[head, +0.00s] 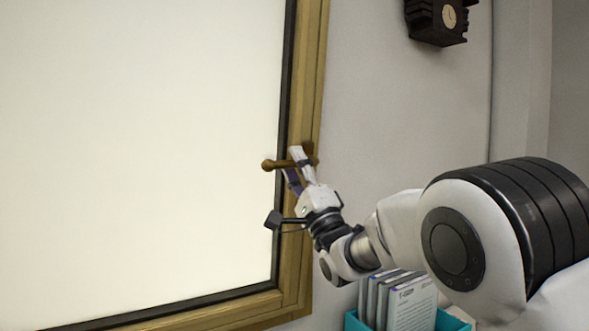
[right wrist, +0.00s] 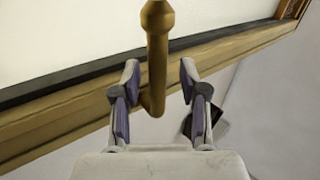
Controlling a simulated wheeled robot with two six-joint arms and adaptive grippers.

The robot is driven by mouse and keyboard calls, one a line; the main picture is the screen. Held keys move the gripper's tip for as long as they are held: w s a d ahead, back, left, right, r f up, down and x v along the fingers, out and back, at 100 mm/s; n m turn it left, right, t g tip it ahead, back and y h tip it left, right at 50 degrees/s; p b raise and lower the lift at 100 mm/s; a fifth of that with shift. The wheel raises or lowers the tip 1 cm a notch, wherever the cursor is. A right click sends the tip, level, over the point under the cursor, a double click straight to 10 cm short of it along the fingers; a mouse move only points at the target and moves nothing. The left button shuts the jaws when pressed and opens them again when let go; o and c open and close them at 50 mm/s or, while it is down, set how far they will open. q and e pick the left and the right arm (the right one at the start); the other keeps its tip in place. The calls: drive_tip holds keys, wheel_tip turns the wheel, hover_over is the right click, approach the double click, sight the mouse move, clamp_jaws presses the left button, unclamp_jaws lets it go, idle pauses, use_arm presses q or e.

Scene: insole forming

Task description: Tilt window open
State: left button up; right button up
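The window (head: 140,150) is a large bright pane in a wooden frame (head: 304,80). Its brass-coloured handle (head: 269,165) is on the right side of the frame and lies about level, its free end pointing left over the pane. My right gripper (head: 297,163) is at the handle, near its pivot end. In the right wrist view the handle (right wrist: 157,40) runs between the two spread fingers of the right gripper (right wrist: 160,75), with a gap visible on each side. The pane looks flush in the frame. My left gripper is not in view.
A teal box (head: 352,321) with several upright booklets (head: 410,302) stands below my right arm. A dark wooden clock (head: 437,18) hangs on the wall at the upper right. The wall (head: 390,110) between the clock and the arm is bare.

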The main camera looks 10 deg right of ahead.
drive_tip(key=v, duration=1.2)
drive_tip(key=shift+f, duration=0.1)
